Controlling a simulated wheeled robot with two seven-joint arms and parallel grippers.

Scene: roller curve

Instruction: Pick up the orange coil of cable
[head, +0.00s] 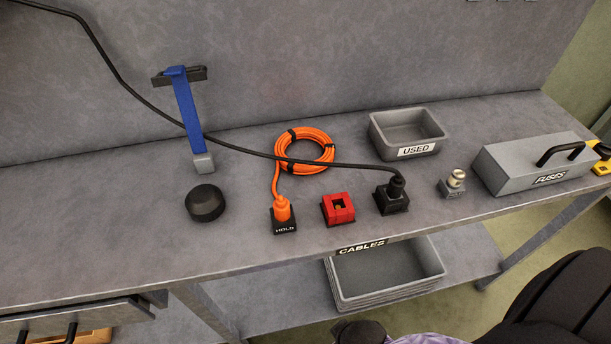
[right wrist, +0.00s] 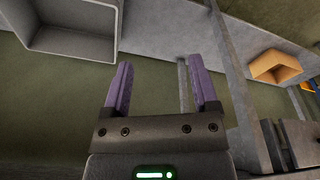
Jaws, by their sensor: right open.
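The orange coil of cable (head: 326,143) lies on the grey bench in the head view, bound with black ties. Its free end runs to an orange plug (head: 282,209) standing in a black block marked HOLD (head: 285,228). A black cable (head: 243,149) crosses the coil's near side and ends in a black plug (head: 392,192) to the right. My right gripper (right wrist: 160,88) is open and empty in the right wrist view, with its purple fingers apart, and the coil does not show there. My left gripper is not in view.
The bench's left part is clear.

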